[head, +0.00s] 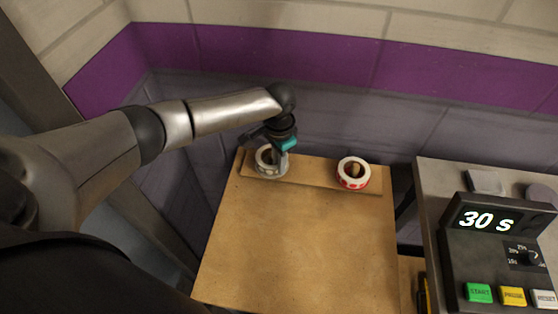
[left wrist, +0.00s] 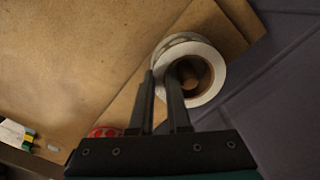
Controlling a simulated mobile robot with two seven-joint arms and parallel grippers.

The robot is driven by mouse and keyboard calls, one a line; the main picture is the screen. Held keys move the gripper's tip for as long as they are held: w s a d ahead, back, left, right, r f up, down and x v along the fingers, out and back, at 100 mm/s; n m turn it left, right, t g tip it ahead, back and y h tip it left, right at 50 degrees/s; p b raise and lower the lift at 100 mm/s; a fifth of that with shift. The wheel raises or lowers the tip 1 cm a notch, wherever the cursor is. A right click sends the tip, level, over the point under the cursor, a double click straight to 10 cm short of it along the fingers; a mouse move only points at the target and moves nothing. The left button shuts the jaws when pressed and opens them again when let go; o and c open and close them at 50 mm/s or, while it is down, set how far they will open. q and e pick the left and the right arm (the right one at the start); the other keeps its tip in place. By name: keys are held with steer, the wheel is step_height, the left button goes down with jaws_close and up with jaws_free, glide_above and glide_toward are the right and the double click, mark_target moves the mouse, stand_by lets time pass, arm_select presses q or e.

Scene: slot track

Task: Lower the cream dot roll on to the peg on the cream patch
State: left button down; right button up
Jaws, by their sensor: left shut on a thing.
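The cream dot roll (head: 262,166), a pale ring with faint marks on its side, is at the left end of the wooden strip at the back of the board. It also shows in the left wrist view (left wrist: 208,58). My left gripper (head: 273,158) is shut on the roll's wall, one finger inside the hole and one outside. A wooden peg (left wrist: 189,74) shows inside the roll's hole, so the roll is over or around it. I cannot tell whether the roll touches the strip. The cream patch is hidden. My right gripper is out of view.
A red-and-white roll (head: 346,180) sits around another peg (head: 355,169) at the strip's right end. The wooden board (head: 300,240) in front is bare. A timer box (head: 480,250) reading 30 s, with several buttons, stands at the right. A wall rises close behind.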

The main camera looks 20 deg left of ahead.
arm_select(q)
steer(key=shift+f, duration=0.1)
stand_by(0.3)
steer(key=shift+f, duration=0.3)
steer(key=c, duration=0.9)
jaws_free()
steer(key=shift+o, duration=0.5)
steer(key=shift+a, duration=0.1)
steer(key=shift+a, duration=0.1)
steer(key=shift+w+r, duration=0.1)
step_height(320, 180, up, 15)
steer(key=p, duration=0.3)
steer(key=shift+s+d, duration=0.2)
steer(key=shift+d, duration=0.15)
